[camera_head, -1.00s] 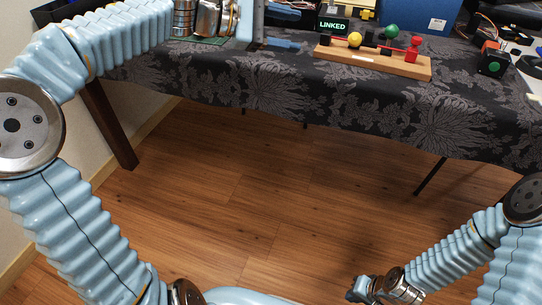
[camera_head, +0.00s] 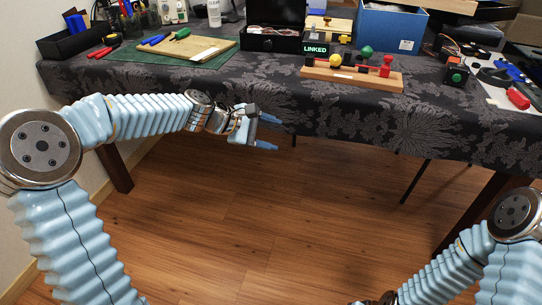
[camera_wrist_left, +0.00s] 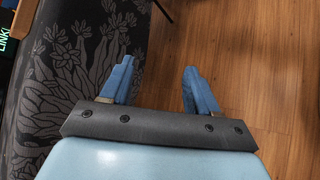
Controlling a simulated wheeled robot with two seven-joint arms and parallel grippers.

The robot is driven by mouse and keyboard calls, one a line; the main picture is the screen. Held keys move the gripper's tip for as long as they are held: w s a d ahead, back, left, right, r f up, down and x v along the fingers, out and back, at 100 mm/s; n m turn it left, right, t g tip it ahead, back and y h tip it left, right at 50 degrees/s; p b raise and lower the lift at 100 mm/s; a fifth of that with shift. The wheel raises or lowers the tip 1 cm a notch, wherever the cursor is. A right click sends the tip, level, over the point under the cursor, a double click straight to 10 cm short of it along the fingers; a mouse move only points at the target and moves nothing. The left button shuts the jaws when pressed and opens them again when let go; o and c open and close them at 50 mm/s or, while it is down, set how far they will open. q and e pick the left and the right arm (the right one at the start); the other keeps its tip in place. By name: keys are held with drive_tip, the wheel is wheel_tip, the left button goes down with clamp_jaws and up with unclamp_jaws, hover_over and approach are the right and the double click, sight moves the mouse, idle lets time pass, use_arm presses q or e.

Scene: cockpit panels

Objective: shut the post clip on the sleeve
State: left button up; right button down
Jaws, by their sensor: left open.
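My left gripper (camera_head: 268,132) is open and empty, in front of the table's cloth-covered front edge. Its two blue fingers also show apart in the left wrist view (camera_wrist_left: 158,75), with floor and cloth beyond them. I cannot make out which part is the post clip or the sleeve. My right gripper is out of view below.
An open black case (camera_head: 270,42) and a blue box (camera_head: 391,27) stand behind the block. A green mat (camera_head: 130,56) with a wooden board (camera_head: 190,48) and tools is at left. A black button box (camera_head: 456,74) stands at right. Floor in front of the table is clear.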

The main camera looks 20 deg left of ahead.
use_arm(q)
wheel_tip(320, 180, down, 7)
drive_tip(key=m, duration=0.1)
drive_tip(key=shift+s+d+g+y, duration=0.35)
drive_tip(key=shift+s+g+y, duration=0.05)
drive_tip(key=s+d+f+m+g+y, duration=0.15)
drive_tip(key=s+f, duration=0.25)
drive_tip(key=f, duration=0.5)
drive_tip(key=s+d+f+m+g+y, duration=0.15)
drive_tip(key=s+f, duration=0.25)
drive_tip(key=f, duration=0.5)
drive_tip(key=s+d+f+m+g, duration=0.1)
drive_tip(key=s+f+m, duration=0.3)
drive_tip(key=s, duration=0.5)
drive_tip(key=s+d+f+m+g+y+p, duration=0.1)
drive_tip(key=s+f+m, duration=0.4)
drive_tip(key=s+f, duration=0.4)
drive_tip(key=shift+s, duration=0.25)
drive_tip(key=shift+d, duration=0.1)
